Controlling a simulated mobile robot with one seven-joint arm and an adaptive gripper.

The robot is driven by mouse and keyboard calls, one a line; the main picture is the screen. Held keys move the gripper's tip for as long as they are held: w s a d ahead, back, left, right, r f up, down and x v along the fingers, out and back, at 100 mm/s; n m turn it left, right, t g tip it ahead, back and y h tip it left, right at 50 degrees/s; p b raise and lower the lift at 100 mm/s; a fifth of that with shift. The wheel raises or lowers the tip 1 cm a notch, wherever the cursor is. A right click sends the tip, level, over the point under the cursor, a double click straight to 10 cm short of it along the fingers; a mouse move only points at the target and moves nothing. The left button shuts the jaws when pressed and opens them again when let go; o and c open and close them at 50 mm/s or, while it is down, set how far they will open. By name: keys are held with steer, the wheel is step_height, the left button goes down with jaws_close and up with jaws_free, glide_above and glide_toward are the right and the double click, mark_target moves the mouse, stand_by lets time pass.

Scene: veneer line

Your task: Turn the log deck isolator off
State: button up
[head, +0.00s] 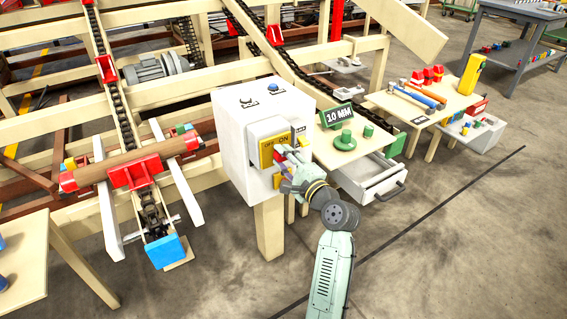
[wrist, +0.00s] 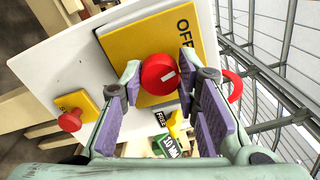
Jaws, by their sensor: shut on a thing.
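The log deck isolator is a round red knob (wrist: 157,76) with a white mark, on a yellow plate (wrist: 136,38) lettered OFF in the wrist view. The plate is on the front of a white cabinet (head: 236,138) in the head view, where it is yellow (head: 267,153) and partly covered by my gripper (head: 284,160). My gripper, also in the wrist view (wrist: 160,70), has its fingertips on both sides of the knob, shut on it. The knob's white mark points up and right in the wrist view, tilted towards the OFF lettering.
A red push button (wrist: 69,121) on a small yellow plate is beside the isolator. A table with a 10 MM sign (head: 340,115) and an open drawer (head: 372,182) stands right of the cabinet. A log (head: 130,168) lies on the deck at left.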

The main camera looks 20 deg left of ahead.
steer(key=n+b, duration=0.3)
steer(key=n, duration=0.2)
steer(key=shift+f+n+b, duration=0.1)
steer(key=shift+n+b, duration=0.2)
steer(key=shift+n, duration=0.1)
stand_by(0.4)
steer(key=o, duration=1.2)
steer(key=shift+d, duration=0.1)
steer(key=v, duration=1.2)
